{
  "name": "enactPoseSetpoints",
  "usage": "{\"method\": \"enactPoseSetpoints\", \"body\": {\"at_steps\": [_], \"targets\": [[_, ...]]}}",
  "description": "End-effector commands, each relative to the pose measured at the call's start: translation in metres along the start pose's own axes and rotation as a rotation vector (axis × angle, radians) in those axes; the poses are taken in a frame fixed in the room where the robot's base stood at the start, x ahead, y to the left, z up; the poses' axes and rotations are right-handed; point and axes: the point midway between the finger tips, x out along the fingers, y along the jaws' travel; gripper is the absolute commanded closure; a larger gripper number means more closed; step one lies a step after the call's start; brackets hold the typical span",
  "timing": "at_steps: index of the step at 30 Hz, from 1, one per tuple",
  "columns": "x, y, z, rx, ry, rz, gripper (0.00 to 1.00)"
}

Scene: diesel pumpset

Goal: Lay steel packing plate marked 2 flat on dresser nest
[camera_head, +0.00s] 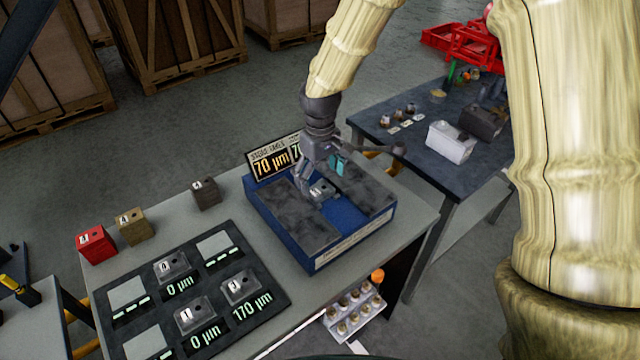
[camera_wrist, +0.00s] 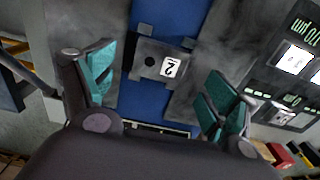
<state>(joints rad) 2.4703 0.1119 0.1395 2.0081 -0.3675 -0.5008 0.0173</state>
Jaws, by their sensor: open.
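The steel packing plate marked 2 (camera_wrist: 160,62) lies over the blue channel between two dark grey pads of a blue fixture, which looks like the dresser nest (camera_head: 345,222). The plate looks flat and shows in the head view as a small grey piece with a white label (camera_head: 322,190). My gripper (camera_head: 321,176) is above the fixture, pointing down. In the wrist view its teal-padded fingers (camera_wrist: 160,88) are spread wide, with the plate between and beyond them. The fingers look clear of the plate. The contact under the plate is hidden.
A display (camera_head: 270,165) reading 70 µm stands behind the fixture. A dark board (camera_head: 225,318) with several marked plates and readouts lies at left. Red (camera_head: 95,246), tan (camera_head: 134,227) and dark (camera_head: 205,195) blocks stand behind it. A second table (camera_head: 465,185) is at right.

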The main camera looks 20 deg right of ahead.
Motion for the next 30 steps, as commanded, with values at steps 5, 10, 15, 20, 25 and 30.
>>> {"method": "enactPoseSetpoints", "body": {"at_steps": [5,10,15,20,25,30], "targets": [[-0.034,0.0,-0.001,0.001,0.004,0.0,0.13],[-0.06,0.0,0.0,0.001,0.002,-0.001,0.13],[-0.076,0.0,0.0,0.001,0.0,-0.001,0.13],[-0.081,0.0,0.0,0.001,-0.001,-0.001,0.13],[-0.082,0.0,0.0,0.001,-0.001,-0.001,0.13],[-0.083,0.0,0.0,0.001,-0.001,-0.001,0.13]]}}
